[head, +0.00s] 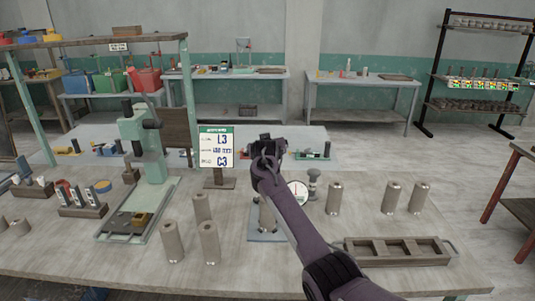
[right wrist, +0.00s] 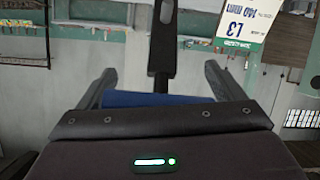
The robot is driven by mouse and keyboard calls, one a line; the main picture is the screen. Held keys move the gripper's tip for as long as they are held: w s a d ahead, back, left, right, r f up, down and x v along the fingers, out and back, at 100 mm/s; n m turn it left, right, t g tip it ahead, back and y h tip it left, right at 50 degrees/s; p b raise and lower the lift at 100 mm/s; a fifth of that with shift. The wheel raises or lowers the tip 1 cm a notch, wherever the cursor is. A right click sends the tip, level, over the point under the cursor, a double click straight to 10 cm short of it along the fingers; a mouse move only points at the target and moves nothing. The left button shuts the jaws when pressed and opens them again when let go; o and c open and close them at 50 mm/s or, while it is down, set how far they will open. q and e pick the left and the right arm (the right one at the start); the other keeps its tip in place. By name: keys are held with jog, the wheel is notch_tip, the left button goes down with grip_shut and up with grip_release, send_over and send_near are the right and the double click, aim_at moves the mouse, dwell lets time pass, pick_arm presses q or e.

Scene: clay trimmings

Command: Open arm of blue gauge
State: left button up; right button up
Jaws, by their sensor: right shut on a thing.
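The blue gauge stands on the table with its blue base (head: 268,236) flat and its white round dial (head: 298,191) to the right of my forearm. My right arm covers much of its middle. My right gripper (head: 266,142) is above the base, at the gauge's top. In the right wrist view, a blue part (right wrist: 150,98) sits between the two fingers, and a dark upright bar (right wrist: 163,45) rises beyond it. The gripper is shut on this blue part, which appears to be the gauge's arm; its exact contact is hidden. My left gripper is not in view.
A sign (head: 213,147) stands behind left. A green press (head: 148,150) and several grey cylinders (head: 335,198) stand on the table. A wooden tray (head: 395,249) lies at front right.

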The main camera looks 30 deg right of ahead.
jog(key=shift+w+d+g, duration=0.2)
jog(key=shift+g, duration=0.1)
jog(key=shift+f, duration=0.35)
dwell(0.8)
jog(key=o, duration=1)
jog(key=shift+o, duration=0.7)
jog(key=shift+w+d+f, duration=0.1)
jog(key=shift+w+d, duration=0.1)
jog(key=shift+f, duration=0.1)
jog(key=shift+s+a+r+p, duration=0.15)
jog(key=shift+s+r+p, duration=0.05)
jog(key=shift+r+p, duration=0.3)
jog(key=shift+s+a+r+p, duration=0.1)
jog(key=shift+s+r+p, duration=0.05)
jog(key=shift+r+p, duration=0.25)
jog(key=r+p, duration=0.1)
jog(key=p, duration=0.1)
jog(key=s+a+r+p, duration=0.1)
jog(key=p, duration=0.1)
jog(key=s+r+p, duration=0.1)
jog(key=r+p, duration=0.1)
jog(key=shift+s+a, duration=0.1)
jog(key=shift+a, duration=0.1)
jog(key=shift+s+a+r+p, duration=0.2)
jog(key=shift+s+r+p, duration=0.15)
jog(key=shift+r+p, duration=0.2)
jog(key=shift+s+a+r+p, duration=0.15)
jog(key=shift+s+r+p, duration=0.2)
jog(key=shift+r, duration=0.2)
